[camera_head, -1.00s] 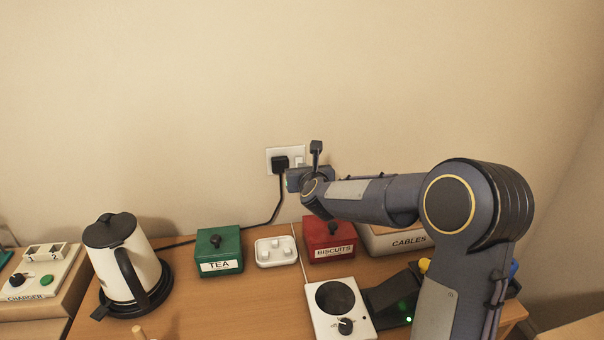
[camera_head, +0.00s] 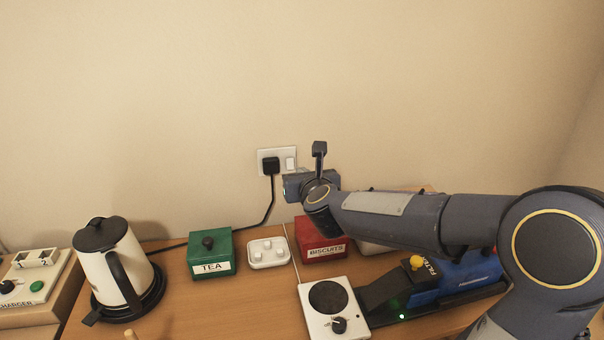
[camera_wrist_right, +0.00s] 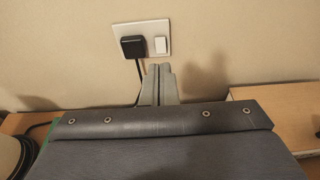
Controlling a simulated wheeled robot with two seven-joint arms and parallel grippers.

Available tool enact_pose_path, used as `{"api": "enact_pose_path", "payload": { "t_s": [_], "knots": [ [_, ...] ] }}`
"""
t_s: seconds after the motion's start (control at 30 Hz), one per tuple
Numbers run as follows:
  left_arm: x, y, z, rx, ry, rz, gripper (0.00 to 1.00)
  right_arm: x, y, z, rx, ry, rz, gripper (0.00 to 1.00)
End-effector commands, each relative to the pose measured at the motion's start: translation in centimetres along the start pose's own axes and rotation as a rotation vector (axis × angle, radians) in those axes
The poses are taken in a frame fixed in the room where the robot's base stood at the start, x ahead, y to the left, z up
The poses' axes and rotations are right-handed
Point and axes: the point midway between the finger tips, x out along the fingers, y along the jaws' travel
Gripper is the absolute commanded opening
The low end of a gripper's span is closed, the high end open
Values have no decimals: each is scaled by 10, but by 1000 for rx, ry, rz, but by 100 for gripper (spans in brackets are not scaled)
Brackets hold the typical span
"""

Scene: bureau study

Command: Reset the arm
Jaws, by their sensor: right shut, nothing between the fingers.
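My right arm comes in from the lower right of the head view, with its forearm stretched left above the desk. My right gripper (camera_head: 291,187) is in front of the wall, just below and right of the black plug (camera_head: 271,165) in the white socket (camera_head: 290,155). In the wrist view the right fingers (camera_wrist_right: 160,82) are together and empty, below the socket (camera_wrist_right: 142,40). Whether they are near the wall or well short of it, I cannot tell. My left gripper is not in view.
On the desk (camera_head: 205,310) stand a kettle (camera_head: 100,265), a green TEA box (camera_head: 211,255), a white tray (camera_head: 268,253), a red BISCUITS box (camera_head: 320,242), a white hotplate (camera_head: 331,296) and a blue tool (camera_head: 455,278) on a black base. My forearm partly covers a box behind it.

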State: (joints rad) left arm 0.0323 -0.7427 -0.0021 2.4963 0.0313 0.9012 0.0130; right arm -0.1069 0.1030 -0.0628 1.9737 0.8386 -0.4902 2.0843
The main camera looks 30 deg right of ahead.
Motion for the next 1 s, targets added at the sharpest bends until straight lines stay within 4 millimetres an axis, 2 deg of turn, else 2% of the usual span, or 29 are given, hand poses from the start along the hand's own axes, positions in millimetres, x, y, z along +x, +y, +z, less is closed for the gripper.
{"api": "enact_pose_path", "payload": {
  "t_s": [0.33,0.47,0.57,0.67,0.77,0.83,0.9,1.0],
  "knots": [
    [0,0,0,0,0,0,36,0,0,0,-5,0,2,0],
    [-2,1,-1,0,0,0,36,-14,5,4,-140,0,65,0],
    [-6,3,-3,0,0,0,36,-45,15,6,-425,-11,192,0],
    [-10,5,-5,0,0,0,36,-91,29,-4,-843,-54,366,0],
    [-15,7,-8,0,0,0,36,-144,38,-30,-1298,-129,548,0],
    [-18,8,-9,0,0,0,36,-180,40,-54,-1609,-196,675,0],
    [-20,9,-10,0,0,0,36,-214,38,-80,-1895,-272,801,0],
    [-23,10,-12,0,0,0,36,-255,30,-117,-2228,-383,971,0]
  ]
}}
